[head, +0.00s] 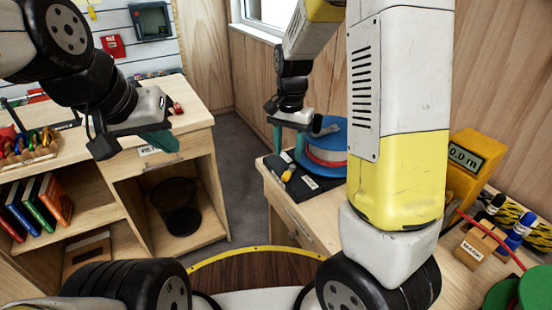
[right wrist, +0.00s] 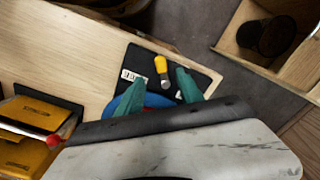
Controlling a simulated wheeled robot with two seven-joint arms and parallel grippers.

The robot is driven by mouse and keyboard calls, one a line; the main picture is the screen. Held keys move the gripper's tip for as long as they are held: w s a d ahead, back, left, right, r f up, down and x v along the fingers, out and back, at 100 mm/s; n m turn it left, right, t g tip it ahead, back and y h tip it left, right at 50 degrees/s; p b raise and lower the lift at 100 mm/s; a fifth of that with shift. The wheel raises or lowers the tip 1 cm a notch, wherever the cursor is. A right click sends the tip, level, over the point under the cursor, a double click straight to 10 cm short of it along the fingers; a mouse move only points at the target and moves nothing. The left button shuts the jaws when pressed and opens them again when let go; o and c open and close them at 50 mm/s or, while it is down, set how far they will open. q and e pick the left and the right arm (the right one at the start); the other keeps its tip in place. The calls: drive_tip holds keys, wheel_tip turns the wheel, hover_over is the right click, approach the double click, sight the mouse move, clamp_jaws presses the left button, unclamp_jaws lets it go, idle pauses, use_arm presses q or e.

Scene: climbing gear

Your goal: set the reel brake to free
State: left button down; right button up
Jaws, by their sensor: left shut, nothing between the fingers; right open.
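The reel (head: 325,150), with blue flanges and red and white winding, stands on the right-hand bench in the head view. A dark plate beside it bears a lever with a yellow handle (head: 289,171) and a white label (head: 310,183). In the right wrist view the yellow lever (right wrist: 161,65) shows on the dark plate (right wrist: 145,55), between two labels. My right gripper (right wrist: 160,92) is open and empty, its teal fingers above the plate, one on each side of the lever. It hides most of the reel there. My left gripper (head: 158,140) is shut and empty, by the left-hand bench.
The left bench (head: 190,118) holds carabiners and books, with a black basket (head: 178,205) below. Grey floor lies between the benches.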

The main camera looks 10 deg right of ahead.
sight(287, 175)
drive_tip(key=shift+w+a+f, duration=0.1)
drive_tip(key=shift+w+f, duration=0.05)
drive_tip(key=shift+f, duration=0.5)
wheel_tip(287, 175, down, 7)
drive_tip(key=shift+f, duration=0.1)
clamp_jaws()
